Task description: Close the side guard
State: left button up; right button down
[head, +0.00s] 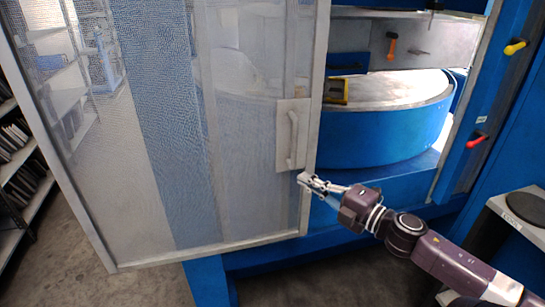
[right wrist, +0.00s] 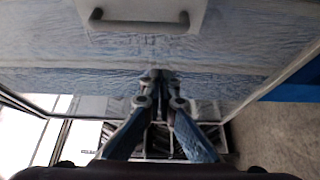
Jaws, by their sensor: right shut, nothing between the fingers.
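The side guard (head: 165,130) is a large grey-framed, see-through panel on the left of the head view. It stands open, with a gap to its right showing the blue machine inside. Its pale handle (head: 292,137) sits on a plate near the right edge; the handle also shows at the top of the right wrist view (right wrist: 138,25). My right gripper (head: 303,180) is shut and empty at the guard's right frame edge, just below the handle. In the right wrist view its fingertips (right wrist: 158,78) are close to the panel; I cannot tell whether they touch. My left gripper is not in view.
Inside the machine (head: 385,140) is a round blue table with a yellow block (head: 336,91) on it. An orange-handled tool (head: 391,45) hangs behind. Yellow (head: 514,47) and red (head: 477,139) levers are on the right post. A small stand (head: 525,207) is at right, shelves at left.

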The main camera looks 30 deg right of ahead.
aim_at(293, 161)
jog(key=p+x, duration=0.2)
jog(key=x, duration=0.8)
jog(key=d, duration=0.2)
jog(key=s+d, duration=0.1)
jog(key=d, duration=0.1)
jog(key=shift+r, duration=0.2)
jog(key=shift+w+a, duration=0.1)
